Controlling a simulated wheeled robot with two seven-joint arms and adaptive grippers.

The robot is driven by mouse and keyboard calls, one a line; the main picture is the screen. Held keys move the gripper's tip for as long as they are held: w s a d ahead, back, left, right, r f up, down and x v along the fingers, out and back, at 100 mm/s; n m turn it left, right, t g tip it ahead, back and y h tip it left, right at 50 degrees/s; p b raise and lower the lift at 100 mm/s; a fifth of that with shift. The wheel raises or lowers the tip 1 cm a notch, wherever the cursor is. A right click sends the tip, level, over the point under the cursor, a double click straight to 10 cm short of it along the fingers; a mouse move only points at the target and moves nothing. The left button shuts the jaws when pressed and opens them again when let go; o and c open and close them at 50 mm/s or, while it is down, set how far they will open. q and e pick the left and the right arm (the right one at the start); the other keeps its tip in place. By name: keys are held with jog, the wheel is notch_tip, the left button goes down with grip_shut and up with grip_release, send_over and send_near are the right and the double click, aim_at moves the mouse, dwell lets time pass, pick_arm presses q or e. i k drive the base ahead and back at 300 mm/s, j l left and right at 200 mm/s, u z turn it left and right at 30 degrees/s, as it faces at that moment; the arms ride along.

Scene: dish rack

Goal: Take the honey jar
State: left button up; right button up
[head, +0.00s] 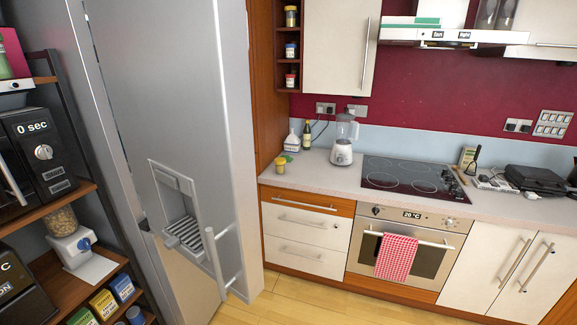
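No jar can be clearly read as honey at this size. A small jar (290,17) with a yellowish lid and dark contents stands in the top cubby of the narrow wall shelf. A small yellow container (280,165) stands on the counter's left end. Neither of my grippers shows in the head view.
The counter (330,178) holds a blender (343,140), bottles, a stovetop (413,177) and a black appliance (540,182). A large steel fridge (180,100) stands at left, beside a rack with a microwave (40,152). The wooden floor (300,303) in front of the cabinets is clear.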

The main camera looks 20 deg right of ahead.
aim_at(280, 169)
jog(key=i+l+z, duration=0.2)
jog(key=i+l, duration=0.95)
jog(key=l, duration=0.15)
jog(key=i+l+z, duration=0.25)
jog(key=i+l, duration=0.9)
jog(key=i, duration=0.1)
